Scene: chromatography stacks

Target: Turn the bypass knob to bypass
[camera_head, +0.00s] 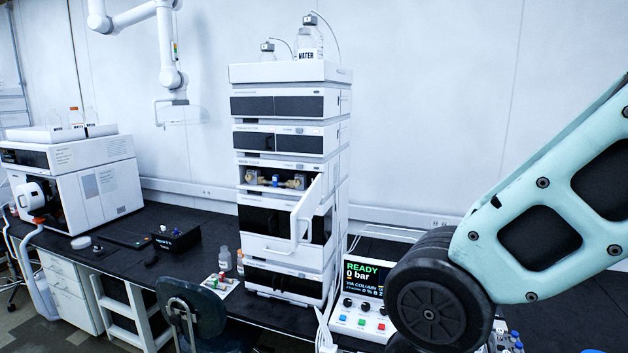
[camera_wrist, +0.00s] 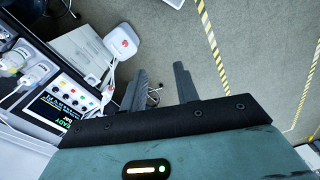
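A white control box (camera_head: 352,323) stands on the bench right of the tall stack in the head view. Its screen (camera_head: 362,279) reads READY, 0 bar and VIA COLUMN. Dark knobs (camera_head: 365,306) and coloured buttons sit on its front; I cannot tell which knob is the bypass knob. In the wrist view the screen (camera_wrist: 65,103) shows at the left. My gripper (camera_wrist: 161,72) is open and empty, its two fingers apart over the floor, right of the box. The gripper is not visible in the head view.
The instrument stack (camera_head: 290,150) has an open door (camera_head: 305,212) in its middle. My arm covers the right of the head view and part of the box's right side. A chair (camera_head: 190,308) stands in front of the bench (camera_head: 200,265). Open floor (camera_wrist: 245,50) shows in the wrist view.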

